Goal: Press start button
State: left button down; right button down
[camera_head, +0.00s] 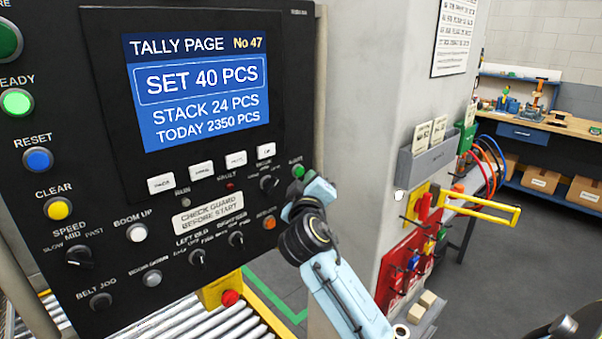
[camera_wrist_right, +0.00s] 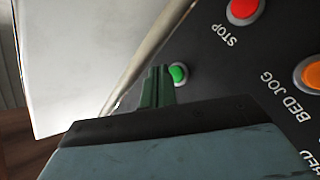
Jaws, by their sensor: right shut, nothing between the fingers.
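The start button is a small green button (camera_head: 298,171) near the right edge of the black control panel in the head view. Its label is too blurred to read. A green button (camera_wrist_right: 178,72) also shows in the right wrist view, right by the fingertips. My right gripper (camera_head: 304,184) is shut and empty, just below and beside the button in the head view. In the wrist view its dark fingers (camera_wrist_right: 157,78) end beside the button; I cannot tell whether they touch it. My left gripper is not in view.
A red STOP button (camera_wrist_right: 243,10) and an orange BED JOG button (camera_wrist_right: 312,74) lie near the gripper. The panel's screen (camera_head: 200,90) shows a tally page. A pale pillar (camera_head: 360,100) stands right of the panel, and a yellow bracket (camera_head: 480,205) sticks out farther right.

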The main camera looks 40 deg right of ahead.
jog(key=shift+w, duration=0.1)
jog(key=shift+w, duration=0.35)
